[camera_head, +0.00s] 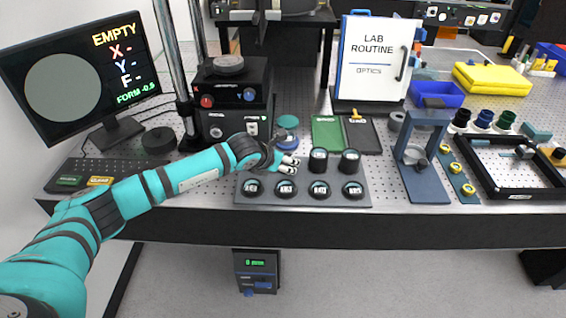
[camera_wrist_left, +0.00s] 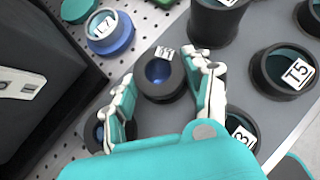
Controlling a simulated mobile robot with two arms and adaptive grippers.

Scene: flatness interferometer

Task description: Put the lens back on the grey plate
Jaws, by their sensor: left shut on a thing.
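In the left wrist view, the two fingers of the gripper (camera_wrist_left: 167,85) are shut on a lens (camera_wrist_left: 158,72) in a black round mount with dark blue glass and a small white label. The lens is over or on the grey plate (camera_wrist_left: 262,108); I cannot tell whether it touches. In the head view the fingers mostly hide it. Several other black-mounted labelled lenses (camera_head: 352,190) stand on the plate. My right gripper is not in view.
A blue labelled disc (camera_head: 287,140) and a teal disc (camera_head: 288,121) lie just behind the plate. The black instrument (camera_head: 225,125) stands at its back left. The monitor (camera_head: 80,75) reads EMPTY.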

